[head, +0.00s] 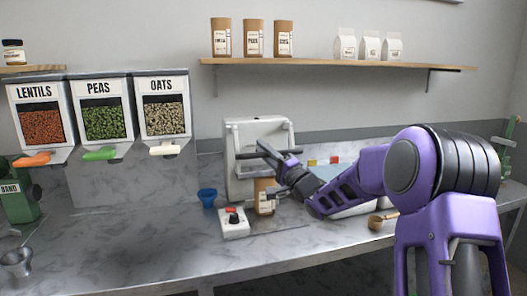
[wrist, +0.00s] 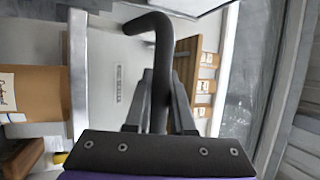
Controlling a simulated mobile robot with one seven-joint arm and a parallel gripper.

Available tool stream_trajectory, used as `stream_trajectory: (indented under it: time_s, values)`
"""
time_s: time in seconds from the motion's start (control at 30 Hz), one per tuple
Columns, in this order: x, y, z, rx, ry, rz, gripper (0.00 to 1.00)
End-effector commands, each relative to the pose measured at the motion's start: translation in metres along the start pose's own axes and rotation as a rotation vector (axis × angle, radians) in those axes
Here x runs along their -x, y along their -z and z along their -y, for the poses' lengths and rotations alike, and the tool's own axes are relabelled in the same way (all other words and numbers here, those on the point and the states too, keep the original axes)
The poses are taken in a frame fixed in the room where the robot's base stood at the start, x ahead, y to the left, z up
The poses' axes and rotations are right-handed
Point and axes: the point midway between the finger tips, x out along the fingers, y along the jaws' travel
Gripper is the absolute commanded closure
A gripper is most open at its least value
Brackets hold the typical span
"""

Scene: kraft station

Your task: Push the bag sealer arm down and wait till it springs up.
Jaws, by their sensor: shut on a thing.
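The bag sealer (head: 240,135) is a pale, boxy machine on the counter against the back wall; its lettered panel (wrist: 105,85) shows in the wrist view. Its dark arm (head: 246,156) runs across the front in the head view. In the wrist view the bent end of this arm (wrist: 155,25) rises between my fingers. My gripper (head: 279,170) is shut on the sealer arm, and it also shows in the wrist view (wrist: 163,85). A brown kraft bag (head: 264,200) stands upright at the sealer's front, below the arm. The sealing jaws are not clearly seen.
A white box with a red switch and black knob (head: 234,228) and a blue cup (head: 207,196) stand left of the bag. A wooden scoop (head: 376,222) lies to the right. Dispensers (head: 100,110) stand at left. A shelf (head: 330,64) with bags hangs above.

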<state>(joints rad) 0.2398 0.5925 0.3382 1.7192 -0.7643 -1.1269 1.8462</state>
Motion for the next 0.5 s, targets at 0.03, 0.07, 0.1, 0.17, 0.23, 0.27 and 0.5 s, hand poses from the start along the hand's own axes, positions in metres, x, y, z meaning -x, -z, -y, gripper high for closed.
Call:
stream_trajectory:
  time_s: [0.03,0.07,0.1,0.17,0.23,0.27,0.5]
  values:
    - [0.0010,-0.0006,-0.0020,-0.002,-0.004,0.001,1.00]
    - [0.0009,-0.0006,-0.0020,-0.002,-0.004,0.001,1.00]
    - [0.0010,-0.0006,-0.0020,-0.002,-0.004,0.001,1.00]
    - [0.0009,-0.0005,-0.0020,-0.002,-0.004,0.001,1.00]
    - [0.0010,-0.0004,-0.0020,-0.002,-0.004,0.000,1.00]
    - [0.0010,-0.0004,-0.0020,-0.002,-0.004,0.000,1.00]
    - [0.0008,-0.0001,-0.0017,-0.002,-0.003,0.000,0.55]
